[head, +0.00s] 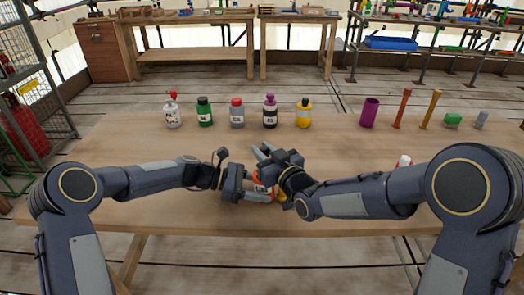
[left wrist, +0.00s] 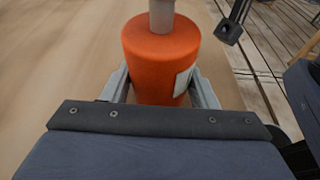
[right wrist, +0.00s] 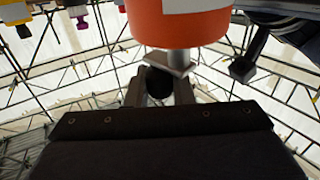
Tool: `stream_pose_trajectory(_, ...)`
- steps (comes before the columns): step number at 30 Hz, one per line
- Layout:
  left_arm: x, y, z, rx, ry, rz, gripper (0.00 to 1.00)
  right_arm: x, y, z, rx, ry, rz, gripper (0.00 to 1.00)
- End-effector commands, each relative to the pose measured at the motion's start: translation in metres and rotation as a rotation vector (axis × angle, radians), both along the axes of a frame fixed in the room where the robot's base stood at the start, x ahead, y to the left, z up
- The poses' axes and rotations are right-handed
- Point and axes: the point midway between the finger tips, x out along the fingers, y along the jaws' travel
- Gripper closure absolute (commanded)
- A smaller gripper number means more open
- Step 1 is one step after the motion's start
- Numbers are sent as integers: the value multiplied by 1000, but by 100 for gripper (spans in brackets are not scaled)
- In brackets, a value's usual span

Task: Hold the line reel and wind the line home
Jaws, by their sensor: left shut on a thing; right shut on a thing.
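The line reel is an orange cylinder with a pale label. In the head view the reel (head: 262,188) is mostly hidden between my two grippers over the table. My left gripper (head: 258,192) is shut on the reel body; in the left wrist view its fingers stand on both sides of the orange body (left wrist: 160,62). A grey shaft (left wrist: 161,15) rises from the reel's end. In the right wrist view a grey crank arm (right wrist: 168,62) joins the shaft, and my right gripper (right wrist: 160,88) is shut on a dark knob (right wrist: 158,80) at it. The line itself cannot be made out.
Several bottles stand in a row along the wooden table's far side, among them a green bottle (head: 205,111) and a yellow bottle (head: 304,113). A purple cylinder (head: 369,112) and upright sticks stand further right. The table's left part is clear.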

Motion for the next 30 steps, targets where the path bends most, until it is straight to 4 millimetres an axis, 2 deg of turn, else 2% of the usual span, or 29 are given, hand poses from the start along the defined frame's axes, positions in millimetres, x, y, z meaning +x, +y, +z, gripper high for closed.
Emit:
stream_pose_trajectory(6, -1, -1, -1, 1, 0, -3, 60, 0, -2, 1, -5, -6, -64, 100)
stream_pose_trajectory(15, -1, -1, -1, 2, 0, -3, 60, 0, -2, 1, -5, -6, -68, 100)
stream_pose_trajectory(16, -1, 0, -1, 2, 0, -3, 60, 0, -2, 1, -5, -6, -68, 75)
stream_pose_trajectory(20, -1, 0, -1, 1, 1, -2, 60, 0, -2, 1, -4, -5, -67, 58)
stream_pose_trajectory(30, 0, 0, 0, 1, 0, -1, 60, -3, -4, 0, -5, -3, -66, 57)
